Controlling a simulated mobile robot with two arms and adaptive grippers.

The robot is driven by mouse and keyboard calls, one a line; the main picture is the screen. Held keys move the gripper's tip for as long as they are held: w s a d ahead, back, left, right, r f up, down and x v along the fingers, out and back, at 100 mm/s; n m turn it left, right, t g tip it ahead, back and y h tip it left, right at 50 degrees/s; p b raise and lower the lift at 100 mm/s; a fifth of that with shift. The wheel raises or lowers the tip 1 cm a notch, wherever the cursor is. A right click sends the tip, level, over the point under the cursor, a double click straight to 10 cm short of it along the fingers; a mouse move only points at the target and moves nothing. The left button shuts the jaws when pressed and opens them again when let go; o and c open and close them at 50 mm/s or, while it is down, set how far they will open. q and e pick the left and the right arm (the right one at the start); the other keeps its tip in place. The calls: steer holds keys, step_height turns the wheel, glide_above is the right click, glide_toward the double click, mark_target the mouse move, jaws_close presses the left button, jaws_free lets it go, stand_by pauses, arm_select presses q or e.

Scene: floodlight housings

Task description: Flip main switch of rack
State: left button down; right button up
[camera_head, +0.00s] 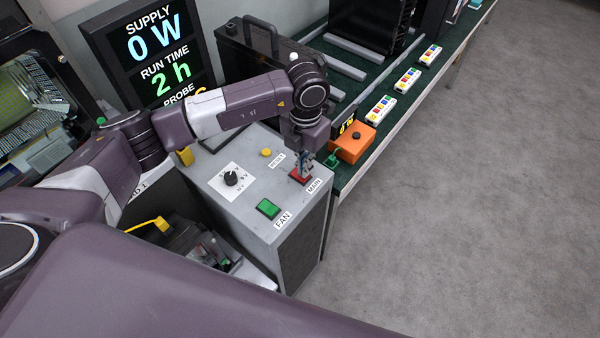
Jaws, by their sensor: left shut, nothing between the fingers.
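The rack's grey control box (225,207) stands in the middle of the head view. The red main switch (300,177) sits at its right edge, with a "MAIN" label (314,186) beside it. My left gripper (303,170) is shut and empty, pointing down with its fingertips at the red switch and covering part of it. I cannot tell whether they touch. The switch's position is hard to see. The display (155,55) reads "SUPPLY 0 W" and "RUN TIME 2 h". My right gripper is not in view.
The box top also holds a green fan switch (268,208), a black knob (231,179) and a yellow button (266,153). An orange box (353,146) stands close to the right of my gripper on a green bench (388,122). Open grey floor (470,210) lies to the right.

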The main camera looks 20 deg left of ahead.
arm_select(q)
steer(key=shift+f+b, duration=0.65)
steer(key=shift+f, duration=0.2)
stand_by(0.3)
steer(key=shift+r+p, duration=1.9)
steer(key=shift+r, duration=1.7)
steer(key=shift+f, duration=0.15)
